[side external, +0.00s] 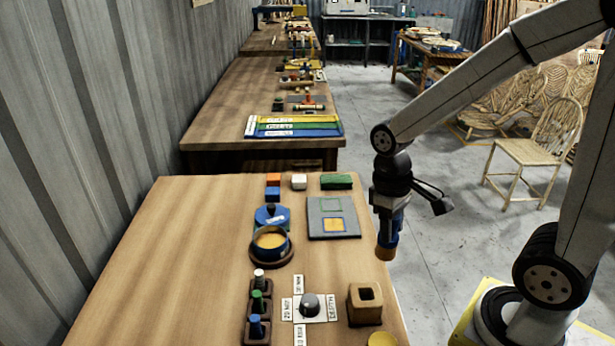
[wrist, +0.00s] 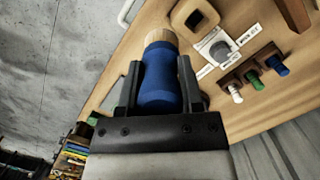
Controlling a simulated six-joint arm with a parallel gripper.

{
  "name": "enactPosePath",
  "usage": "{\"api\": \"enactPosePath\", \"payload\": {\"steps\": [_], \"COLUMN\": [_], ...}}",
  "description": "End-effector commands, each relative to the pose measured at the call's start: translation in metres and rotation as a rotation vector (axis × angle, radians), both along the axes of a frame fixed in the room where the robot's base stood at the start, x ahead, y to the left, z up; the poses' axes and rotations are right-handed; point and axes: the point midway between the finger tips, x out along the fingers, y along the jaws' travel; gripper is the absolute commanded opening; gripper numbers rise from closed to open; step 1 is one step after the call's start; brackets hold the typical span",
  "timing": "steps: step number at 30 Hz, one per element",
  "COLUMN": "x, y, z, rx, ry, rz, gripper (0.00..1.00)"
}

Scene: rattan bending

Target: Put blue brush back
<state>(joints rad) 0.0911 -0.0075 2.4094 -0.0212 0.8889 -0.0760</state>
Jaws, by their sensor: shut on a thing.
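My gripper (side external: 389,212) is shut on the blue brush (side external: 386,252), which hangs roughly upright with its tan end down. It is in the air at the table's right edge. In the wrist view the blue brush (wrist: 158,85) lies between the two dark fingers, its tan end pointing away from me. A square wooden block with a hole (side external: 365,304) stands on the table, nearer the side camera than the brush and apart from it. The block also shows in the wrist view (wrist: 182,24). Its hole looks empty.
A dial with labels (side external: 310,306) sits left of the block. White, green and blue pegs (side external: 258,300) stand in a row further left. A blue pot (side external: 271,242), a grey board (side external: 333,217) and small coloured blocks (side external: 298,181) are further back. The table's left side is clear.

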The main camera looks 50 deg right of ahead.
Motion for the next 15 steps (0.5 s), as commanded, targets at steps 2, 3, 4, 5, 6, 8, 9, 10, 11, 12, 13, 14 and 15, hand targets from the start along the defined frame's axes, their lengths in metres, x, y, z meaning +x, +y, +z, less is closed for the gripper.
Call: {"api": "enactPosePath", "payload": {"steps": [2, 3, 4, 5, 6, 8, 9, 10, 11, 12, 13, 14, 15], "x": [0.002, 0.003, 0.005, 0.007, 0.009, 0.014, 0.018, 0.02, 0.023, 0.028, 0.031, 0.035, 0.039], "y": [0.0, 0.0, 0.0, -0.001, -0.001, -0.001, -0.001, -0.002, -0.002, -0.002, -0.002, -0.003, -0.003], "z": [-0.001, -0.001, -0.002, -0.002, -0.004, -0.006, -0.008, -0.009, -0.011, -0.012, -0.014, -0.015, -0.017], "rx": [0.0, 0.0, 0.0, 0.0, 0.0, 0.0, 0.0, 0.0, 0.0, 0.0, 0.0, 0.0, 0.0], "ry": [0.0, 0.0, 0.0, -0.001, 0.0, 0.001, 0.0, 0.001, 0.002, 0.002, 0.001, 0.002, 0.001], "rz": [0.0, 0.0, 0.0, 0.0, 0.0, 0.0, 0.0, 0.0, 0.0, 0.0, 0.0, 0.0, 0.0], "gripper": [0.0, 0.0, 0.0, 0.0, 0.0, 0.0, 0.0, 0.0, 0.0, 0.0, 0.0, 0.0, 0.0]}}
